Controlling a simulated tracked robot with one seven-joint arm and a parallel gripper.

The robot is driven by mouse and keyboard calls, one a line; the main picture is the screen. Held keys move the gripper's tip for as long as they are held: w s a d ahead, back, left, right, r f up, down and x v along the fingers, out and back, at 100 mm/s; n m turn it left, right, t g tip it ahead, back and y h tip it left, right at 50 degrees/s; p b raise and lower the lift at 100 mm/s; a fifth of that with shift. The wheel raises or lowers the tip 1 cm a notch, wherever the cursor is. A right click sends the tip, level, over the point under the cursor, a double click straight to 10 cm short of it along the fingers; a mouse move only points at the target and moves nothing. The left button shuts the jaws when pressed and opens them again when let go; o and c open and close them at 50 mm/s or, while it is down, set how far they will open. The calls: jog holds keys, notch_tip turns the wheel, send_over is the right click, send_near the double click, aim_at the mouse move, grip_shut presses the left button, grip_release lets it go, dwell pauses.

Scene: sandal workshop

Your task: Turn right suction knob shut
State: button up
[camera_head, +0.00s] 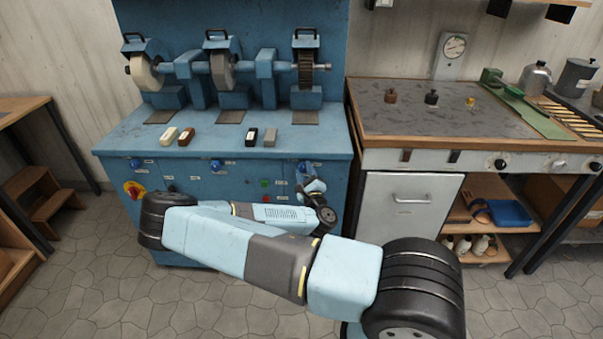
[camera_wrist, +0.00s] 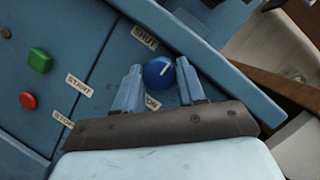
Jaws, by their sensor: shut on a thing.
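The right suction knob (camera_wrist: 158,72) is round and blue with a white pointer mark, on the front of the blue grinding bench (camera_head: 118,153). In the wrist view it sits between the two pale blue fingers of my gripper (camera_wrist: 159,84), which is shut on it. The white mark points up and to the right in that view. A SHUT label (camera_wrist: 144,38) is above the knob. Another label (camera_wrist: 152,102) below it is partly hidden. In the head view my gripper (camera_head: 307,179) is at the bench's right front, largely covering the knob.
A green START button (camera_wrist: 39,60) and a red STOP button (camera_wrist: 28,100) lie left of the knob. Two other blue knobs (camera_head: 135,163) (camera_head: 215,165) are farther left on the bench. A worktable (camera_head: 440,143) with a white cabinet (camera_head: 408,215) stands close on the right.

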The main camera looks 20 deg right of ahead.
jog(key=o, duration=1)
jog(key=shift+a+f, duration=0.15)
jog(key=shift+a, duration=0.1)
jog(key=shift+o, duration=0.2)
jog(key=shift+d, duration=0.1)
jog(key=v, duration=1.3)
jog(key=shift+s, duration=0.35)
jog(key=shift+d, duration=0.1)
